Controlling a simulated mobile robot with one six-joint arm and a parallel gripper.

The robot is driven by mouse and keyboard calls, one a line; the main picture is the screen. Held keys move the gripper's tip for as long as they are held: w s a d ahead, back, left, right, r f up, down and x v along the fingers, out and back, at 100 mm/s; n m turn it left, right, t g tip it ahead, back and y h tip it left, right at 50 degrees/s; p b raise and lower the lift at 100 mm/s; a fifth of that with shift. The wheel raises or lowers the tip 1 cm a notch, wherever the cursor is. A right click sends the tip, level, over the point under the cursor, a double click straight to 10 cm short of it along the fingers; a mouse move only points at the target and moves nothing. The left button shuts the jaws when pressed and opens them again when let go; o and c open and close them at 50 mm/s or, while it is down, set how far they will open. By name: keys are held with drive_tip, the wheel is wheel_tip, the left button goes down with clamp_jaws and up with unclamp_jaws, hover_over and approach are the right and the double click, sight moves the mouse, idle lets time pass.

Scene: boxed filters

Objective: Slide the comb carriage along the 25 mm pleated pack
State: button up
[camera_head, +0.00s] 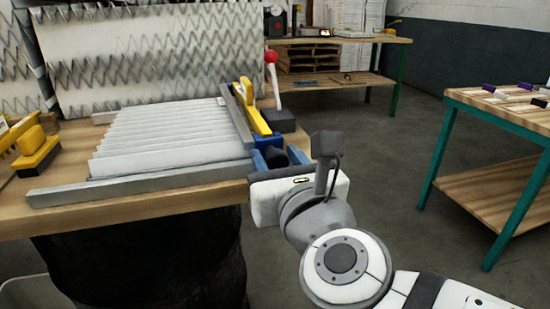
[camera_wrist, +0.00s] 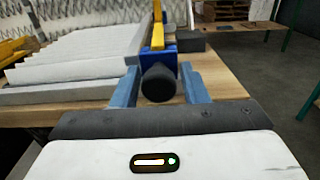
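The white pleated pack (camera_head: 165,140) lies on the wooden bench between grey rails, and it also shows in the wrist view (camera_wrist: 75,62). The comb carriage has a yellow bar (camera_head: 252,108) and a blue block (camera_head: 268,142) at the pack's right end. In the wrist view the blue block (camera_wrist: 158,62) carries a round black knob (camera_wrist: 158,84) facing me. My gripper (camera_wrist: 160,76) is open, its two blue-grey fingers on either side of the knob with a visible gap at each side. In the head view my gripper (camera_head: 282,158) is at the block's near side, partly hidden.
A grey rail (camera_head: 140,184) runs along the bench's front edge. A red-topped lever (camera_head: 271,57) stands behind the carriage. Yellow and black combs (camera_head: 37,155) lie at the left. A green-legged table (camera_head: 500,112) stands at the right, with open floor between.

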drive_tip(key=shift+o, duration=1.1)
drive_tip(key=shift+s+d+r+p, duration=0.15)
drive_tip(key=shift+s+r+p, duration=0.05)
drive_tip(key=shift+s+p, duration=0.4)
drive_tip(key=shift+v, duration=2.6)
drive_tip(key=shift+s+d+f, duration=0.2)
drive_tip(key=shift+s+d, duration=0.05)
drive_tip(key=shift+s, duration=0.35)
